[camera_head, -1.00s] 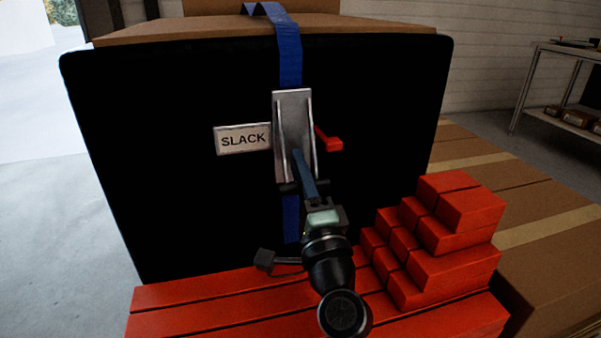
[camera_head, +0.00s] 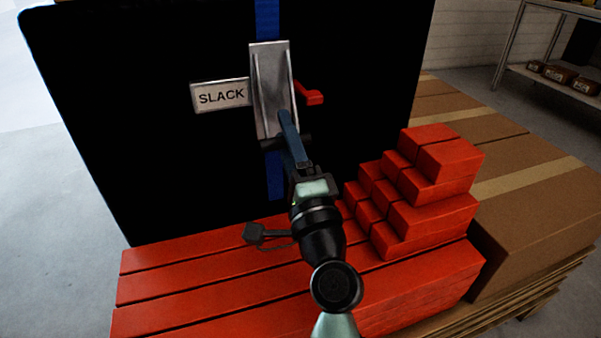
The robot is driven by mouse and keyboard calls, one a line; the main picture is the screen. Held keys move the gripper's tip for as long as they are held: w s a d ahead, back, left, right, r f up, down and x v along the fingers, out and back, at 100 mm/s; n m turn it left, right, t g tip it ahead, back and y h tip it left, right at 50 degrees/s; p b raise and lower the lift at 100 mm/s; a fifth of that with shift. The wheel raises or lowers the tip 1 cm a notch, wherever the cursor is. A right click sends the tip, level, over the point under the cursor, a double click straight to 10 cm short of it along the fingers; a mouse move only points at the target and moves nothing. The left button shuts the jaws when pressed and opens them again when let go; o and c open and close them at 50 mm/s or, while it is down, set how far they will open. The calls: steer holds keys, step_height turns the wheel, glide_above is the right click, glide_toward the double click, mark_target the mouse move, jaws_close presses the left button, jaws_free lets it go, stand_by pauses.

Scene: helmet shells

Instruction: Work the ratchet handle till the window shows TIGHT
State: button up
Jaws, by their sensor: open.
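A grey metal ratchet handle (camera_head: 272,75) stands upright against a tall black load face. A blue strap (camera_head: 267,20) runs above it and shows again below it. A white window plate (camera_head: 220,96) at its left reads SLACK. A red tab (camera_head: 310,94) sticks out at its right. My gripper (camera_head: 286,118) comes from below, with its blue-grey finger part overlapping the lower end of the handle in the picture. It is open and holds nothing that I can see. I cannot tell whether it touches the handle, and its fingertips are partly hidden.
Long red blocks (camera_head: 200,265) lie in front of the black face. A stepped stack of red blocks (camera_head: 425,200) stands close at my arm's right. Brown cartons (camera_head: 530,195) and a shelf (camera_head: 550,75) are farther right. Bare floor (camera_head: 55,200) lies at the left.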

steer(key=v, duration=1)
steer(key=shift+r, duration=0.1)
steer(key=shift+c, duration=1.1)
steer(key=shift+s+r+p, duration=0.1)
steer(key=shift+r+p, duration=0.2)
steer(key=shift+p, duration=0.2)
steer(key=shift+c, duration=1.1)
steer(key=r+p, duration=0.1)
steer(key=p, duration=0.2)
steer(key=s+r+g+p, duration=0.1)
steer(key=r+p, duration=0.1)
steer(key=p, duration=0.2)
steer(key=shift+s+d+g, duration=0.2)
steer(key=shift+d+g, duration=0.05)
steer(key=shift+g, duration=0.05)
jaws_close()
steer(key=s+d+r+g+h+p, duration=0.25)
steer(key=s+g+p, duration=0.35)
steer(key=p, duration=1.1)
steer(key=w+a+f+t+b, duration=0.1)
steer(key=w+a, duration=0.3)
steer(key=w, duration=0.8)
steer(key=shift+w+a+f+b, duration=0.2)
steer(key=shift+a+f+b, duration=0.1)
steer(key=shift+f+b, duration=0.35)
